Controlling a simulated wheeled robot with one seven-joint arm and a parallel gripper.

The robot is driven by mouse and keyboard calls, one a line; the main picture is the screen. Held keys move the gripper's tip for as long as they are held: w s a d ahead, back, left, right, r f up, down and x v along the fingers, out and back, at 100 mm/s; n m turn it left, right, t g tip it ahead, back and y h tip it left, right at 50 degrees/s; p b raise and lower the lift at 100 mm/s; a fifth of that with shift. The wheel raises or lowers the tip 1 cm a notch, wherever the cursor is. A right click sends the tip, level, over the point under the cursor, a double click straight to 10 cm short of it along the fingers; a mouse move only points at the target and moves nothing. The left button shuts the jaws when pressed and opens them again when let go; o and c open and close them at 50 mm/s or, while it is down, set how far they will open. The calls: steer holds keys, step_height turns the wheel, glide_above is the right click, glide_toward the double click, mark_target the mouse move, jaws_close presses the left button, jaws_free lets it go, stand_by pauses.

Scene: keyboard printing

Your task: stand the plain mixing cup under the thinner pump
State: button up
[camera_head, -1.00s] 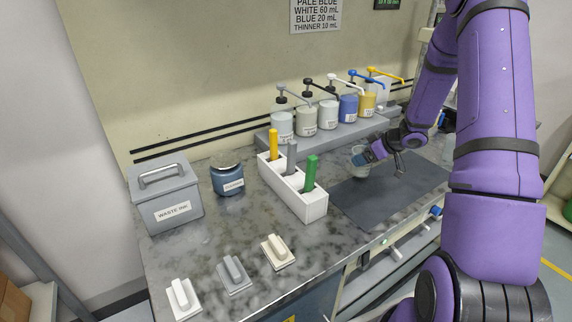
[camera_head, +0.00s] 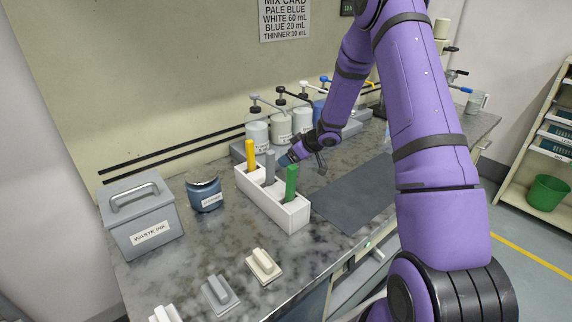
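My gripper (camera_head: 287,158) is low over the bench, just behind the white rack and in front of the pump bottles. The pump bottles stand in a row on a grey step. The leftmost, with a grey pump head (camera_head: 257,130), is nearest my fingertips. I cannot read the labels, so I cannot tell which is the thinner pump.
The white rack (camera_head: 288,216) holds yellow, grey and green-handled tools upright, close to my gripper. A dark mat (camera_head: 350,195) lies clear to the right. A blue pot (camera_head: 204,196) and a waste ink box (camera_head: 145,225) stand left. Several small handled blocks (camera_head: 264,264) line the front.

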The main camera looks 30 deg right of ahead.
steer(key=shift+w+a, duration=0.35)
steer(key=shift+w+a+f, duration=0.1)
steer(key=shift+f, duration=0.8)
steer(key=shift+w+a+f, duration=0.1)
steer(key=shift+f, duration=0.8)
steer(key=shift+f, duration=0.1)
